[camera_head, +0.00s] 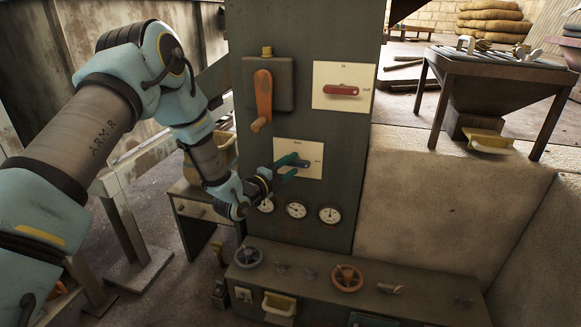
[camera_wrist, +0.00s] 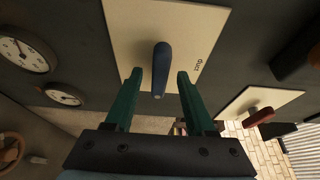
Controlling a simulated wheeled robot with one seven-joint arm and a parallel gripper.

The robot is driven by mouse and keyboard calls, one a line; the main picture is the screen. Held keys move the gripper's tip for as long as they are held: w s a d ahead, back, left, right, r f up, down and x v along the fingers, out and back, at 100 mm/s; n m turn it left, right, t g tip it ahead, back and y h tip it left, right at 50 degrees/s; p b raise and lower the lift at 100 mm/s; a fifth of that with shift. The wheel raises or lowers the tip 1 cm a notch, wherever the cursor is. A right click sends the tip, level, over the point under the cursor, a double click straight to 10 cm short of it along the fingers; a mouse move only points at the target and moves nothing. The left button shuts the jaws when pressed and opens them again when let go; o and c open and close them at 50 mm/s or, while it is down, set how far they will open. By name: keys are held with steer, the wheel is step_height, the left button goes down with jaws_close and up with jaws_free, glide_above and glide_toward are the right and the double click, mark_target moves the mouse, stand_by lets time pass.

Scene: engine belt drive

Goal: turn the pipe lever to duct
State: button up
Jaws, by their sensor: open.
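A blue lever (camera_wrist: 161,68) is mounted on a white plate (camera_wrist: 128,28) on the dark panel. In the wrist view it points down the picture, toward my gripper. In the head view my gripper (camera_head: 291,162) is at the same plate (camera_head: 312,150) and partly covers the blue lever (camera_head: 302,163).
A red lever (camera_head: 341,90) on another white plate (camera_head: 325,72) is above. An orange handle (camera_head: 263,95) hangs at upper left. Several gauges (camera_head: 296,210) sit below the plate. A low bench with handwheels (camera_head: 347,278) stands at the panel's foot.

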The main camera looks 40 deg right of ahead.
jaws_close()
stand_by(0.4)
